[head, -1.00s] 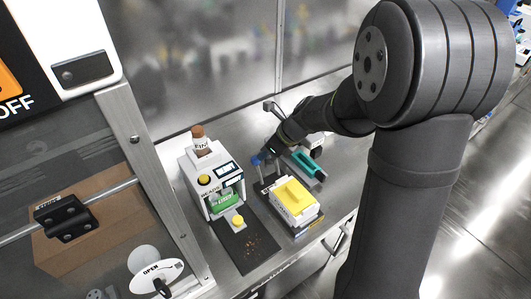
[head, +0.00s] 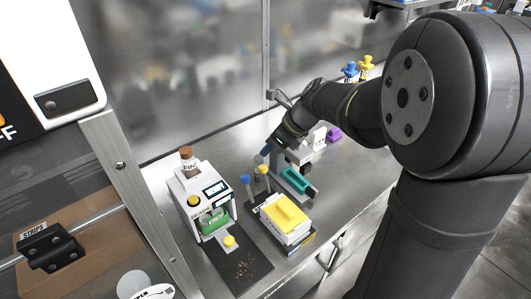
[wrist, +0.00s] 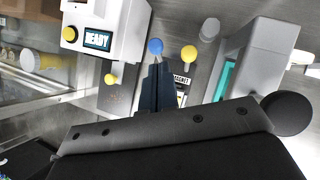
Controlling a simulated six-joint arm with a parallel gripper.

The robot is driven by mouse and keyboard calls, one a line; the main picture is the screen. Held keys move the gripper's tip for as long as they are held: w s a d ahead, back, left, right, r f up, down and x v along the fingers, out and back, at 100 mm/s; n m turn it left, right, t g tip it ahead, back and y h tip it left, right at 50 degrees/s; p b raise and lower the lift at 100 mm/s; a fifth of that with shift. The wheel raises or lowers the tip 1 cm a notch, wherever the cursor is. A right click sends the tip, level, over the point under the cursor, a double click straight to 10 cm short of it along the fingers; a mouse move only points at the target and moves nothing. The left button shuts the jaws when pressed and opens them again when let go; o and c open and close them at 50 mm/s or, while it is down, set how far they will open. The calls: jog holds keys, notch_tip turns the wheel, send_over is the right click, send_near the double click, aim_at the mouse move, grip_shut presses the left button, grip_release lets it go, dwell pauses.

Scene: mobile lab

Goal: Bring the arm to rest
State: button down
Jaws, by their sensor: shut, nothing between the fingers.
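My gripper (head: 268,149) hangs over the bench in the head view, its dark blue fingers pointing down to the left. It is right of the white machine and above the capped tubes, which seem apart from it. In the wrist view the fingers (wrist: 156,82) are together with nothing between them. A blue cap (wrist: 155,46) and a yellow cap (wrist: 189,53) show just beyond the fingertips there. My arm reaches in from the right and hides part of the bench.
A white machine (head: 190,200) with a corked bottle stands left on the bench (head: 345,180). A yellow-topped box (head: 288,212) and a grey device with a teal piece (head: 297,182) stand right of it. A glass-fronted cabinet is at left.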

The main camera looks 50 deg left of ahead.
dwell(0.6)
jog(key=x, duration=0.2)
jog(key=d+x, duration=0.1)
jog(key=x, duration=0.2)
jog(key=f+x, duration=0.1)
jog(key=x, duration=0.1)
jog(key=shift+s+d+f, duration=0.1)
jog(key=shift+s+f, duration=0.05)
jog(key=shift+f, duration=0.1)
jog(key=shift+s+d+f+n+y, duration=0.1)
jog(key=shift+d+f+y, duration=0.45)
jog(key=shift+d, duration=0.5)
jog(key=shift+s+d+f+n+y, duration=0.1)
jog(key=shift+d+f+y, duration=0.4)
jog(key=shift+d, duration=0.55)
jog(key=shift+s+d+f+n+y, duration=0.1)
jog(key=shift+d+f+y, duration=0.45)
jog(key=shift+d, duration=0.5)
jog(key=shift+a+r, duration=0.1)
jog(key=shift+a, duration=0.05)
